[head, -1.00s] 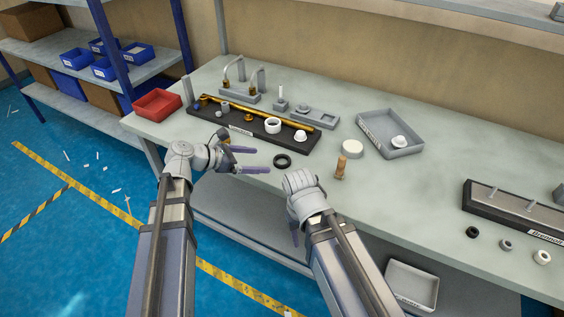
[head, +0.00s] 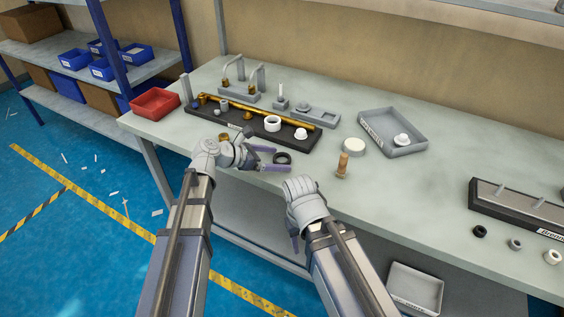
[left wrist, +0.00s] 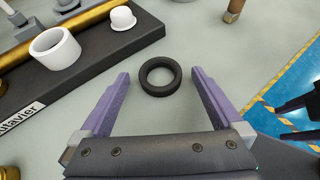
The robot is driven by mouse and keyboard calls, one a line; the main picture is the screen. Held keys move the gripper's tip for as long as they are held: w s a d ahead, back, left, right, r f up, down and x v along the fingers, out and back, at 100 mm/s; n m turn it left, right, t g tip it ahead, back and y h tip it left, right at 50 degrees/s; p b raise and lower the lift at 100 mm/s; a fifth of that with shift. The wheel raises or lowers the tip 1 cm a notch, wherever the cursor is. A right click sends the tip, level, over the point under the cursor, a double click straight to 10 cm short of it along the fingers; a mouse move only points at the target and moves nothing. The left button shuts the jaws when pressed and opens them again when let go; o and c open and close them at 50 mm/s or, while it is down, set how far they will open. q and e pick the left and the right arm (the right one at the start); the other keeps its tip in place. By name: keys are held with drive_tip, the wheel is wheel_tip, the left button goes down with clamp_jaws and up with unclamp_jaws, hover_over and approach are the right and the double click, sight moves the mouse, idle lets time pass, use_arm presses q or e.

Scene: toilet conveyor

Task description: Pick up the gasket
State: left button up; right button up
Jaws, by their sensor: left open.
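The gasket is a black ring (head: 282,158) lying flat on the grey-green table, in front of the black tray. In the left wrist view the gasket (left wrist: 160,65) lies just past the fingertips, centred between them. My left gripper (head: 275,158) is open and empty, its two purple fingers pointing at the ring from the left. In the left wrist view the left gripper (left wrist: 160,80) has its fingers spread wider than the ring. My right gripper (head: 294,240) hangs by the table's front edge; its fingers are mostly hidden behind the hand.
A black tray (head: 210,119) with a brass rod, a white ring (head: 272,124) and a white cap (head: 300,134) stands behind the gasket. A wooden-handled tool (head: 343,165) stands right of it. A grey bin (head: 375,131) and red bin (head: 155,103) are farther off.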

sight(275, 161)
use_arm(q)
drive_tip(key=shift+c, duration=0.2)
drive_tip(key=c, duration=1.3)
drive_tip(key=shift+r, duration=0.2)
wheel_tip(275, 161, up, 10)
drive_tip(key=p, duration=1)
drive_tip(key=shift+f, duration=0.1)
